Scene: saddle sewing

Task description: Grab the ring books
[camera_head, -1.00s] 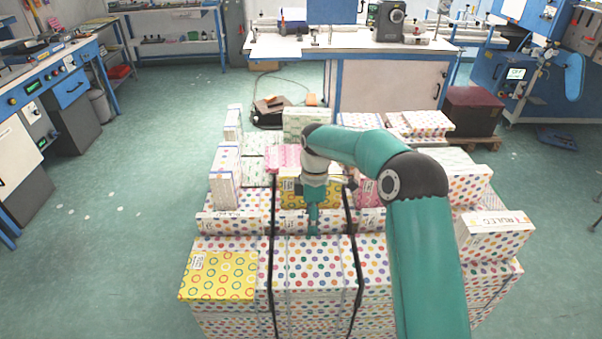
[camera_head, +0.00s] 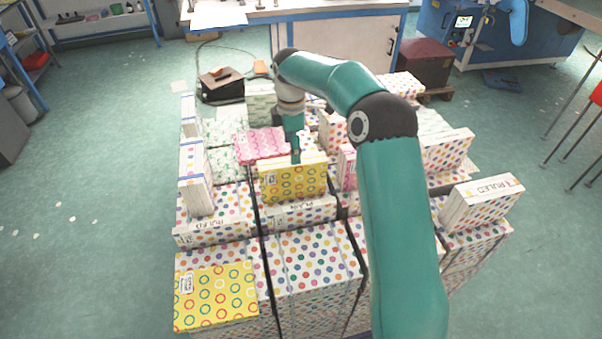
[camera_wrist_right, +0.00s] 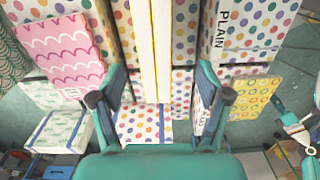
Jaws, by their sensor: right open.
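One yellow book with coloured rings (camera_head: 293,182) stands upright in the middle of the stack. Another ring book (camera_head: 215,297) lies flat at the front left corner; a yellow ringed cover also shows at the right of the wrist view (camera_wrist_right: 253,99). My right gripper (camera_head: 296,156) points down just above the upright ring book. In the wrist view my right gripper (camera_wrist_right: 162,75) is open, with its fingers on either side of a pale, yellow-edged book top (camera_wrist_right: 155,45). I cannot tell whether the fingers touch it. My left gripper is out of view.
White dotted books surround the ring books, including one marked PLAIN (camera_head: 300,212) and one marked RULED (camera_head: 482,200). A pink book (camera_head: 262,145) lies behind to the left. Dark straps (camera_head: 262,235) cross the stack.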

